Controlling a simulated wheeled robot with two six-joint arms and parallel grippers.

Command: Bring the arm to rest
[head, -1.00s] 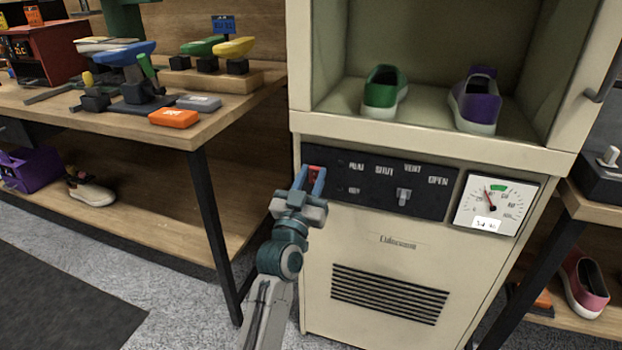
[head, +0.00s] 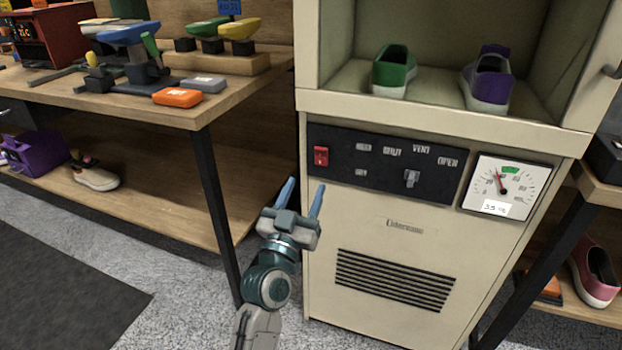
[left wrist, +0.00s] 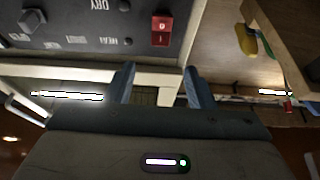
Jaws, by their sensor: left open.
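My left gripper (head: 302,200) is in the head view, in front of the cream cabinet (head: 400,245) near its left edge. Its two blue fingers are apart with nothing between them; they also show in the left wrist view (left wrist: 158,85). The red switch (head: 321,157) on the black control panel (head: 380,165) is above and a little right of the fingertips, not touched. The red switch also shows in the left wrist view (left wrist: 162,30). My right gripper is in neither view.
The cabinet holds a green shoe (head: 394,72) and a purple shoe (head: 487,80). A gauge (head: 505,187) is right of the panel. The wooden workbench (head: 215,98) with its black leg stands left. A pink shoe (head: 596,272) is on the right lower shelf. Grey floor (head: 190,275) is open at lower left.

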